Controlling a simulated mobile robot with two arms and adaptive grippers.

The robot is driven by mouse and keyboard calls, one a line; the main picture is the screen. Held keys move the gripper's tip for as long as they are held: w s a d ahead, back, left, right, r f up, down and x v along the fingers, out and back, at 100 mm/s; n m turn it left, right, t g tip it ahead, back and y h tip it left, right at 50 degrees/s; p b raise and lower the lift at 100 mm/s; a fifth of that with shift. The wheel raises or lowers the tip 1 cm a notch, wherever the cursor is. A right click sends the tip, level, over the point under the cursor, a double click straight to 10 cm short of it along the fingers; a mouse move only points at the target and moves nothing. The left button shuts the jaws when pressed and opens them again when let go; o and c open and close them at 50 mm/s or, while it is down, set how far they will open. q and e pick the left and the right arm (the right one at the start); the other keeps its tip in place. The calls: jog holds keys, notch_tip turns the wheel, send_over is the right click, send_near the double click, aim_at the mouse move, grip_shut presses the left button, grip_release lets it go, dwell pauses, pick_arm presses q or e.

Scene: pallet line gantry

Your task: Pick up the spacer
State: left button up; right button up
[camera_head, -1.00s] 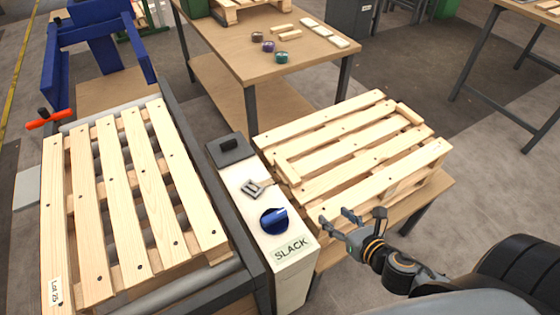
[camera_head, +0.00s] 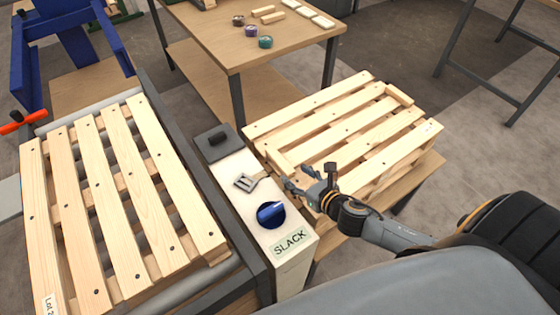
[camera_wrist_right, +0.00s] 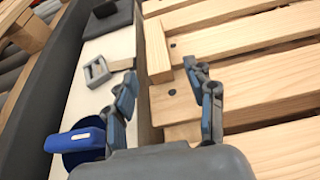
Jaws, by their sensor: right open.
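A short pale wooden block (camera_head: 281,163) lies across the slats at the left end of the right-hand pallet (camera_head: 340,125); it may be the spacer. A similar block (camera_head: 400,95) lies at that pallet's far right end. My right gripper (camera_head: 298,182) is open and empty at the pallet's near left corner, close to the first block and apart from it. In the right wrist view the first block (camera_wrist_right: 157,52) shows ahead, between the directions of the two open fingers (camera_wrist_right: 160,72). My left gripper is out of view.
A white post labelled SLACK (camera_head: 289,243), with a blue knob (camera_head: 271,214) and a grey buckle (camera_head: 247,181), stands just left of my gripper. Another pallet (camera_head: 125,200) lies on rollers at left. A back table (camera_head: 240,50) holds coloured rolls and small blocks.

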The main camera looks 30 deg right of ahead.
aim_at(288, 169)
jog(key=x, duration=0.4)
jog(key=shift+a, duration=0.1)
jog(key=shift+w, duration=0.25)
jog(key=shift+c, duration=0.4)
grip_shut()
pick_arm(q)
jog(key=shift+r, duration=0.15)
